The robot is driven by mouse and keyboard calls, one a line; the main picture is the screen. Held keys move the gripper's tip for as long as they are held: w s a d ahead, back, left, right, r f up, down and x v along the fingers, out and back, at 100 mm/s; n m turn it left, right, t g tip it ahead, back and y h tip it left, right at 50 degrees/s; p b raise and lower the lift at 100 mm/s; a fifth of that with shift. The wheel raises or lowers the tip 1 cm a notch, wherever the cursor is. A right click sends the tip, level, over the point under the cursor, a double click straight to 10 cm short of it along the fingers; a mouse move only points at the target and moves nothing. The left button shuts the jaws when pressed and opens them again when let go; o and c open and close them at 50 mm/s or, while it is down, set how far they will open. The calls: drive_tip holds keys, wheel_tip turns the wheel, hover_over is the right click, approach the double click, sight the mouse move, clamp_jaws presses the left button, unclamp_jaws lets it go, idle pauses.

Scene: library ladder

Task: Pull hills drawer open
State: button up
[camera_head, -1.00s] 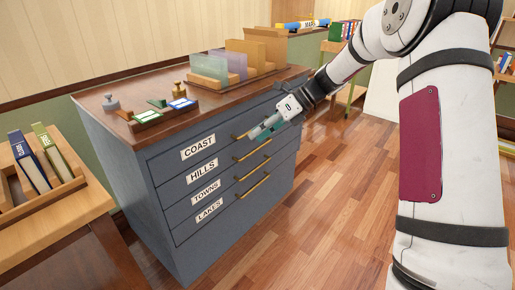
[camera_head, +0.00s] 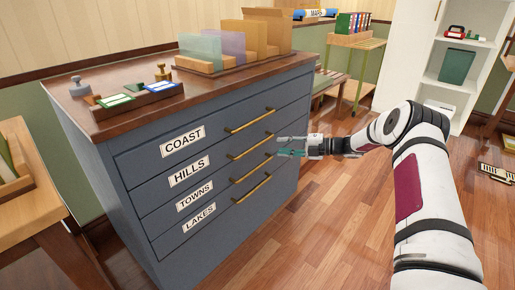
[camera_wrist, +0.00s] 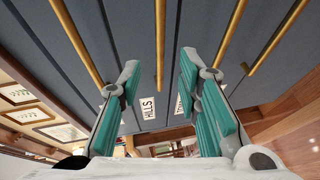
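The hills drawer (camera_head: 218,170) is the second one down in a blue-grey cabinet and looks closed, with a white HILLS label (camera_head: 189,170). Its brass bar handle (camera_head: 250,147) also shows in the wrist view (camera_wrist: 160,45). My gripper (camera_head: 281,150) is at the cabinet front, near the right end of that handle. In the wrist view, my gripper's teal-padded fingers (camera_wrist: 159,68) are apart and empty, and the hills handle appears in line with the gap between them. I cannot tell whether the fingertips reach around it.
The coast handle (camera_head: 250,120) is above, and the towns handle (camera_head: 251,167) and lakes handle (camera_head: 252,187) are below. Stamps and dividers stand on the cabinet top (camera_head: 215,84). A wooden table (camera_head: 32,220) stands at left. Wooden floor (camera_head: 330,220) is open in front.

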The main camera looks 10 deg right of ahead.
sight(257, 146)
drive_tip(key=b+x, duration=0.3)
drive_tip(key=x, duration=0.8)
clamp_jaws()
